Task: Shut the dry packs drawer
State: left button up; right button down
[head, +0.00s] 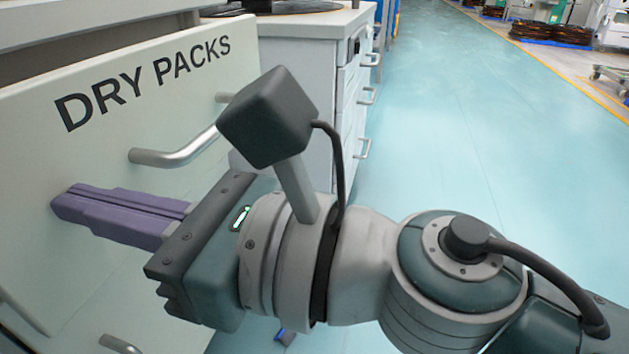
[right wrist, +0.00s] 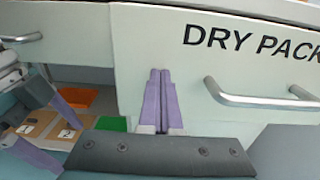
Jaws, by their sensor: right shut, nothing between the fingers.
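The dry packs drawer (head: 60,160) has a pale front with black lettering and a silver bar handle (head: 175,155). In the head view its front stands out from the cabinet, with a dark gap behind its top edge. My right gripper (head: 62,205) is shut and empty, its purple fingers pointing at the front below the lettering, left of the handle. The right wrist view shows the fingertips (right wrist: 160,72) against or very close to the front; contact is unclear. My left gripper (right wrist: 48,130) shows at the left of that view, its purple fingers apart.
A brown cardboard box (right wrist: 42,126) shows between and beyond the left fingers, near an orange item (right wrist: 80,98) and a green one (right wrist: 112,124). Another white drawer cabinet (head: 345,110) stands beyond. The blue-green floor (head: 460,120) at right is clear.

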jog(key=b+x, duration=0.2)
jog(key=x, duration=0.6)
jog(key=shift+w+a+f, duration=0.1)
jog(key=shift+w+a, duration=0.05)
jog(key=shift+a, duration=0.25)
jog(key=shift+d+f, duration=0.1)
jog(key=shift+b, duration=0.3)
